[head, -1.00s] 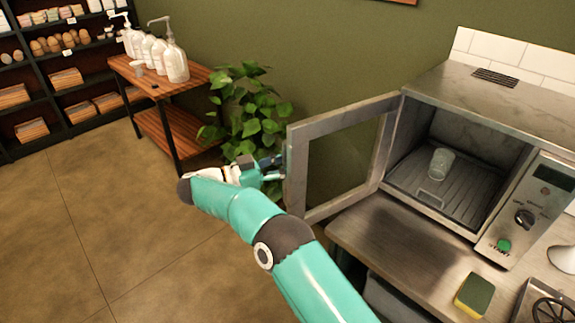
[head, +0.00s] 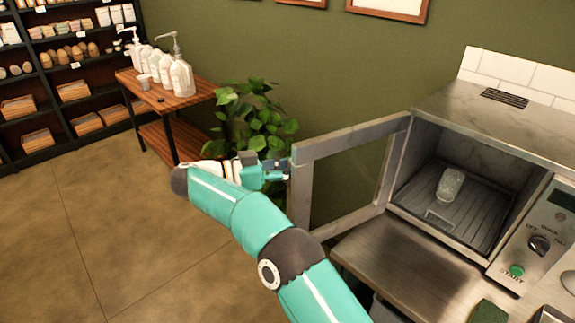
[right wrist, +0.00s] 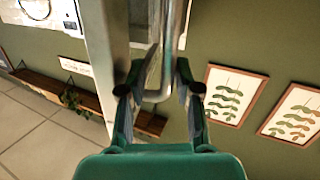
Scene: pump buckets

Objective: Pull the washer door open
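The washer (head: 520,125) stands on the counter at the right in the head view. Its framed metal door (head: 302,205) is swung wide open to the left, and a clear glass (head: 451,184) stands inside on the rack. My right gripper (head: 280,168) is at the door's free edge in the head view. In the right wrist view my right gripper (right wrist: 158,75) has its fingers well apart, with the door's bar handle (right wrist: 163,92) between them. Contact with the handle is unclear. My left gripper is out of view.
A leafy plant (head: 255,125) stands behind the gripper and door. A wooden side table (head: 190,100) with pump bottles stands farther back, beside shelves (head: 60,80) at the left. Open floor (head: 110,230) lies left of my arm. The metal counter (head: 400,270) lies below the door.

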